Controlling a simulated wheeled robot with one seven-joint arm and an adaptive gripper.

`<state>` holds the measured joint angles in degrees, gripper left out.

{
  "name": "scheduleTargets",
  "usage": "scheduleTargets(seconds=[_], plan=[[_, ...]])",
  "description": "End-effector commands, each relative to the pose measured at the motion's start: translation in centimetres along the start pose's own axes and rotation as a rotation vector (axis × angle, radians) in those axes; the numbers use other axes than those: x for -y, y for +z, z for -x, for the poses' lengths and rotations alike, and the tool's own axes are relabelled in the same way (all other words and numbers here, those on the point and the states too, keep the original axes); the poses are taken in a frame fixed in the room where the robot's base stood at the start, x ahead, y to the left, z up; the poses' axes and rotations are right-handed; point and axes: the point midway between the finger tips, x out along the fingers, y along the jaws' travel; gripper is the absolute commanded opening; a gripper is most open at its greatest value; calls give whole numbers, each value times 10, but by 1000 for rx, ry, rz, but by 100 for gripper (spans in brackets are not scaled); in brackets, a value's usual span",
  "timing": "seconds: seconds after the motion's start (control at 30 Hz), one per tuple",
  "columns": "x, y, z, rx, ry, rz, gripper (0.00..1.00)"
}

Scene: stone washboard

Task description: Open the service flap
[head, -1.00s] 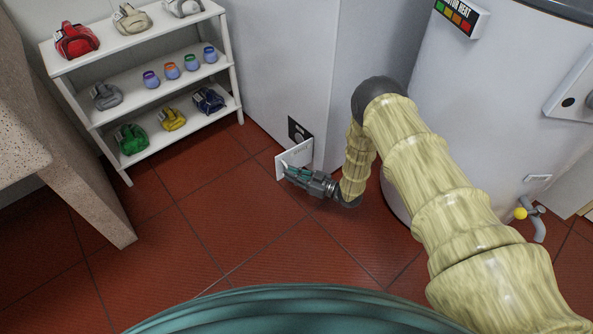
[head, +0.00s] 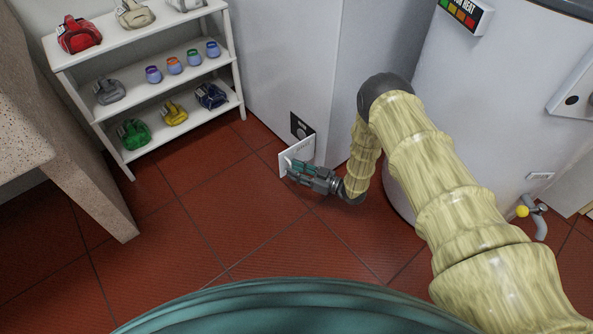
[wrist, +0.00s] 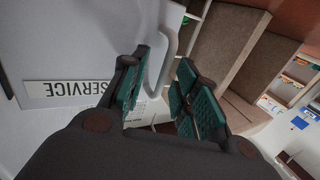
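The service flap (head: 297,153) is a white panel low on the grey cabinet. It stands swung out from the wall, with a dark opening (head: 300,127) showing behind it. In the wrist view the flap (wrist: 90,35) fills the upper left, with its SERVICE label (wrist: 68,88) upside down. A pale curved handle (wrist: 170,48) stands out from the flap. My gripper (head: 294,168) is at the flap's outer side, close to the floor. In the wrist view the gripper's (wrist: 163,95) green-padded fingers are apart, with the handle running between them, nearer the left finger. Contact is unclear.
A white shelf (head: 152,48) with bags and small jars stands at the left. A stone counter (head: 85,185) is at the far left. A white tank (head: 440,110) with a yellow-knobbed tap (head: 522,211) stands at the right. The red tiled floor (head: 190,225) in front is clear.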

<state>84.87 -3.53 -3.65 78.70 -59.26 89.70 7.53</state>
Motion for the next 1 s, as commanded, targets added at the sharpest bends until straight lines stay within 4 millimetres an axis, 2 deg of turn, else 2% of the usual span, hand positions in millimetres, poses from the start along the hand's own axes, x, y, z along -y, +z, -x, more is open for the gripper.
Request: scheduleTargets(seconds=[0.13, 0.27, 0.7, 0.83, 1.0], plan=[[0, 0, 3, 0, 1, 0, 30], [0, 0, 15, 0, 1, 0, 30], [0, 1, 92, 1, 2, 0, 30], [-1, 0, 108, 0, 3, -1, 30], [0, 0, 118, 0, 1, 0, 30]])
